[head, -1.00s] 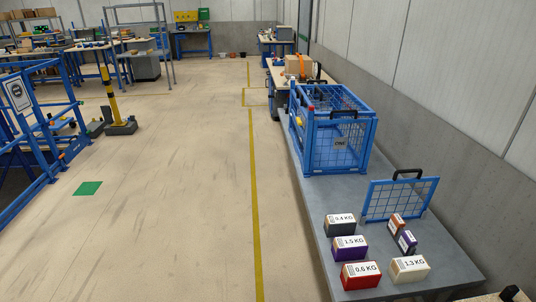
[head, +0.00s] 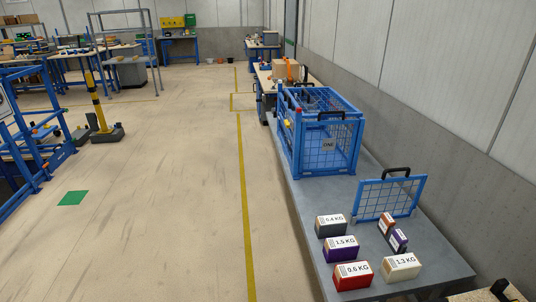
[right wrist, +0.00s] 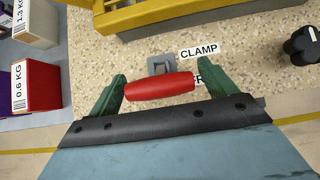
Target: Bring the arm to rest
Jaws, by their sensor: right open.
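My right gripper (right wrist: 164,80) shows in the right wrist view with its two green fingers apart. A red handle (right wrist: 160,88) lies across the gap between them, with a grey metal bracket (right wrist: 160,65) behind it and a "CLAMP" label beside it. The fingers are not closed on the handle; whether either one touches it I cannot tell. Neither gripper shows in the head view, and my left gripper is in no view.
A speckled worktop (right wrist: 250,85) lies under my right gripper, with a yellow bar (right wrist: 170,12) and a black knob (right wrist: 300,45) close by. Weight-labelled boxes, including a red one (head: 352,276), stand on a grey bench (head: 300,215) near a blue cage (head: 325,145).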

